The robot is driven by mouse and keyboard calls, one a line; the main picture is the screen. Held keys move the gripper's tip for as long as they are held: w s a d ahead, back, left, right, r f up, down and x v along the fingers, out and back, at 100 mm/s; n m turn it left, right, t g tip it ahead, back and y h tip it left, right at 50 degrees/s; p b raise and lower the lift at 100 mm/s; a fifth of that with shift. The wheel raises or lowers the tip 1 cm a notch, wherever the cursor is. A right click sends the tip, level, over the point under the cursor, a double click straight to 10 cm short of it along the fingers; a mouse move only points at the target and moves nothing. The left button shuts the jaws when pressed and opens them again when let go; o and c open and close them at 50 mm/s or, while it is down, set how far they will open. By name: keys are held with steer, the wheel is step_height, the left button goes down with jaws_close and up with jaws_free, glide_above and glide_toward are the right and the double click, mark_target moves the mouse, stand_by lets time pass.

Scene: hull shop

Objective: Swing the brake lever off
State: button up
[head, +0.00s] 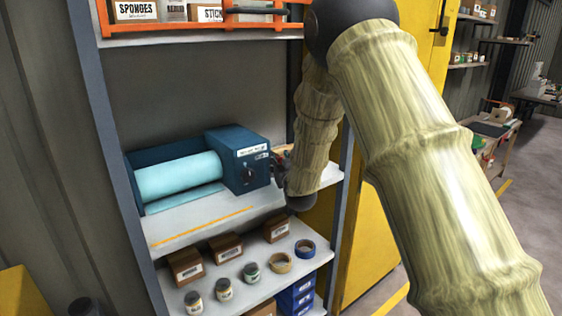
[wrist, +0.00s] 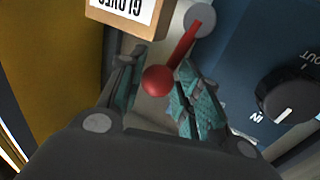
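The brake lever (wrist: 186,47) is a red bar with a red ball knob (wrist: 157,81) at its end, running from a round grey pivot (wrist: 200,19) on the side of a blue machine (wrist: 243,45). In the wrist view my gripper (wrist: 160,86) is open, with one finger on each side of the knob. Gaps show between the knob and both fingers, the right one nearer; contact is not clear. In the head view the machine (head: 238,160) sits on a shelf with a light-blue roll (head: 180,176), and my gripper (head: 281,160) is at its right end. The lever is hidden there.
A black dial (wrist: 288,97) marked IN and OUT is right of the lever. A box labelled GLOVES (wrist: 128,14) is close beside my left finger in the wrist view. The shelf below holds small boxes, jars and tape rolls (head: 305,248). A yellow cabinet (head: 370,235) stands right.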

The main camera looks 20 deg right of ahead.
steer(key=shift+d, duration=0.1)
jaws_close()
steer(key=shift+d, duration=0.1)
